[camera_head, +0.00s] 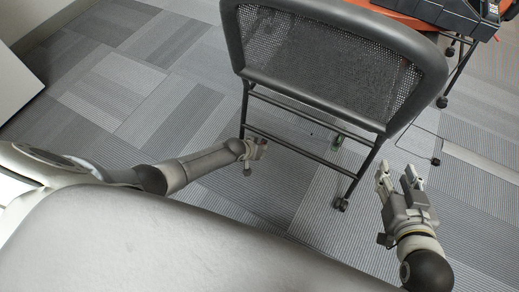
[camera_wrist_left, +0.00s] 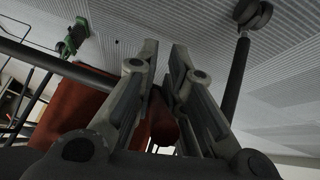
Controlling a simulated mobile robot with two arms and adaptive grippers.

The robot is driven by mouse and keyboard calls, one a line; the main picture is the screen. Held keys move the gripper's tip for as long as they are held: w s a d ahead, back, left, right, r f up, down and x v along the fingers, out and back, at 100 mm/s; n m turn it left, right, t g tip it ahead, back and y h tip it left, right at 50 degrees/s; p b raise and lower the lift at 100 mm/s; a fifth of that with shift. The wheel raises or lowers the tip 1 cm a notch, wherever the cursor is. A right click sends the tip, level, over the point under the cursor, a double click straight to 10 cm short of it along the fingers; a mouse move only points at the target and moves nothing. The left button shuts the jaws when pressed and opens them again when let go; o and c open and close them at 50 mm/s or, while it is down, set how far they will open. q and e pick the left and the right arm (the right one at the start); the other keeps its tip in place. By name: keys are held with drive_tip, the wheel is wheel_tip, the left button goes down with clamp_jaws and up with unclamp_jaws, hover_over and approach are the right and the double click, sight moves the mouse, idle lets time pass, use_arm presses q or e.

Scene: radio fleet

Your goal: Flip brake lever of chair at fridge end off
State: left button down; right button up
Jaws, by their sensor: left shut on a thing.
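A black mesh-backed chair (camera_head: 330,55) stands in front of me, its thin dark legs ending in casters. My left gripper (camera_head: 257,149) is low beside its left leg, near the left caster (camera_head: 247,171). A caster (camera_wrist_left: 252,14) on a leg shows to the right. The brake lever is too small to make out. My right gripper (camera_head: 398,175) is open and empty, right of the right-hand caster (camera_head: 341,204).
A red table (camera_head: 408,17) with a black case (camera_head: 450,14) stands behind the chair at upper right. A small green thing (camera_head: 338,140) is under the chair and also in the left wrist view (camera_wrist_left: 72,38). A white panel (camera_head: 18,82) stands at far left. Carpet (camera_head: 150,90) left of the chair is clear.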

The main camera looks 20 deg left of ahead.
use_arm(q)
drive_tip(key=c, duration=1.5)
unclamp_jaws()
drive_tip(key=shift+r, duration=0.1)
drive_tip(key=shift+v, duration=5.95)
